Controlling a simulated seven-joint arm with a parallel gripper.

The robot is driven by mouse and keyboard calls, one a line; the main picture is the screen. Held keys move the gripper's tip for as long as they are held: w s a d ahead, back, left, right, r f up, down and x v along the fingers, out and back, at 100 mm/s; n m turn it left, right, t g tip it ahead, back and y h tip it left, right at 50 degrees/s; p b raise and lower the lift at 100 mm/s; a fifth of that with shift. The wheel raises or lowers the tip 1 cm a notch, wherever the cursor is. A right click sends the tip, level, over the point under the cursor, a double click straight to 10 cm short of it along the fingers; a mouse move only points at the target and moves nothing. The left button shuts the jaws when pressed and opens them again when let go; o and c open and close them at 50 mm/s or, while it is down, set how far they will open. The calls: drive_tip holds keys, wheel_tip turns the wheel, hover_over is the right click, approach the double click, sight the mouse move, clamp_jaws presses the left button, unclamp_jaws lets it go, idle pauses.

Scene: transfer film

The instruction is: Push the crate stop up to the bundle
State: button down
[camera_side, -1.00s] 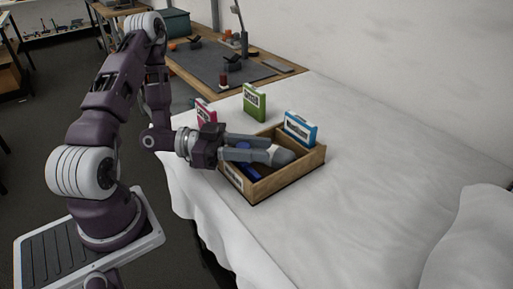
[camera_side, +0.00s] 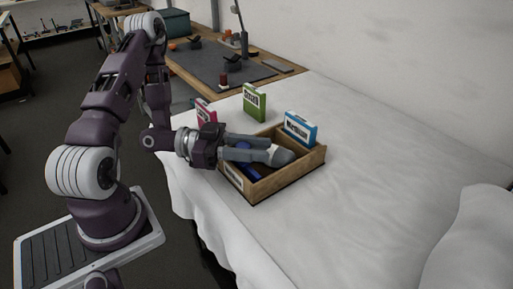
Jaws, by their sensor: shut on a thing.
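A wooden crate (camera_side: 287,183) stands on the white-covered table. My gripper (camera_side: 278,155) reaches over the crate's left wall, with its fingertips inside, near the crate's far right part. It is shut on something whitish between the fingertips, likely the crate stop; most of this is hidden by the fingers. A blue thing (camera_side: 250,173) lies low in the crate, below my fingers; I cannot tell whether it is the bundle or part of the stop. The bundle cannot be made out clearly.
A blue-and-white labelled box (camera_side: 300,128) stands at the crate's far right side. A green box (camera_side: 254,102) stands behind the crate, and a pink box (camera_side: 206,113) stands behind my wrist. The white tabletop (camera_side: 390,150) to the right is clear.

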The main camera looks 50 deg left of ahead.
drive_tip(key=w, duration=0.8)
drive_tip(key=shift+f, duration=0.1)
drive_tip(key=c, duration=1.1)
unclamp_jaws()
drive_tip(key=shift+s, duration=0.1)
drive_tip(key=v, duration=0.7)
drive_tip(key=shift+s, duration=0.1)
